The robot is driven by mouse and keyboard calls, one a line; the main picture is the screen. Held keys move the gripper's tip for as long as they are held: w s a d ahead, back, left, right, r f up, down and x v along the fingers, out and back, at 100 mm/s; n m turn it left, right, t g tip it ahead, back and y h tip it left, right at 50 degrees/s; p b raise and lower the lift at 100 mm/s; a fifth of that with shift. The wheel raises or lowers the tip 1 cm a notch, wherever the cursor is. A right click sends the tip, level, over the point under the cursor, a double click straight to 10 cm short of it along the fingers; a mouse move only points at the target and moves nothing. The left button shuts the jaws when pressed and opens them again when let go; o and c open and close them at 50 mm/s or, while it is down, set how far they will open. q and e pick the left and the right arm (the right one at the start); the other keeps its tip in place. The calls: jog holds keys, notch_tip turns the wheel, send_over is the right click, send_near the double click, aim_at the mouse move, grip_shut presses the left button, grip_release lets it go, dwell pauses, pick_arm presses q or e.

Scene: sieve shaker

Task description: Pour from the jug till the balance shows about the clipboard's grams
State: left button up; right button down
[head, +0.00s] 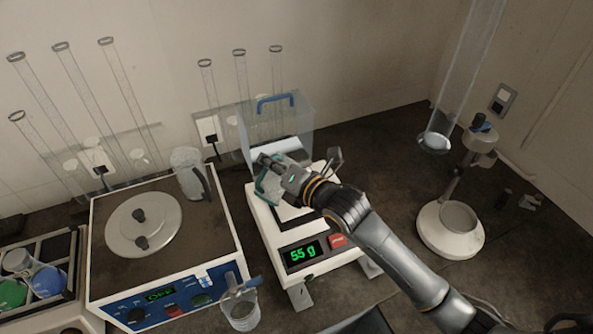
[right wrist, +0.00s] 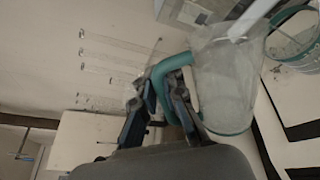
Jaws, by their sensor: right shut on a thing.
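The balance (head: 263,216) stands in the middle of the bench in the head view. Its green display (head: 303,253) reads 55 g. My right gripper (head: 268,163) is over the balance, shut on the teal handle (right wrist: 170,66) of a clear jug (right wrist: 228,85). In the head view the gripper mostly hides this jug; a teal edge (head: 262,192) shows beside the fingers. A clear vessel with a teal rim (right wrist: 298,42) shows right of the jug in the right wrist view. I cannot tell the jug's tilt or whether anything flows. No readable clipboard shows. My left gripper is not in view.
A clear draught cover with a blue handle (head: 275,101) stands behind. Left is a blue-fronted machine (head: 112,282) with another clear jug (head: 189,172) on it. A beaker (head: 240,312) stands in front. A white stand (head: 450,240) is at right, below a hanging glass tube (head: 462,75).

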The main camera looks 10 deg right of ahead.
dwell(0.8)
jog(key=shift+s+a+r+n, duration=0.1)
jog(key=shift+s+a+n, duration=0.25)
jog(key=shift+n, duration=0.25)
jog(key=shift+s+a+f+n+t+b, duration=0.15)
jog(key=shift+a+f+n+t+b, duration=0.15)
jog(key=shift+f, duration=0.25)
jog(key=shift+s+a+f+n+t+b, duration=0.1)
jog(key=shift+s+a+f+n+b, duration=0.1)
jog(key=shift+f+n+b, duration=0.25)
jog(key=shift+a+r, duration=0.1)
jog(key=shift+r, duration=0.05)
jog(key=shift+n+h, duration=0.3)
jog(key=shift+n, duration=0.45)
jog(key=f+b, duration=0.1)
jog(key=s+a+f+b, duration=0.1)
jog(key=f, duration=0.1)
jog(key=f+b, duration=0.1)
jog(key=shift+s+a+f, duration=0.15)
jog(key=shift+a, duration=0.1)
jog(key=shift+s+a+f+n+t+b, duration=0.25)
jog(key=shift+s+a+n, duration=0.35)
jog(key=shift+n, duration=0.25)
jog(key=shift+s+a+f+n+t+b, duration=0.35)
jog(key=shift+a+n, duration=0.3)
jog(key=shift+n, duration=0.25)
jog(key=shift+s+a+f+n+t+b, duration=0.2)
jog(key=shift+s+a+n, duration=0.4)
jog(key=shift+n, duration=0.25)
jog(key=shift+r, duration=0.1)
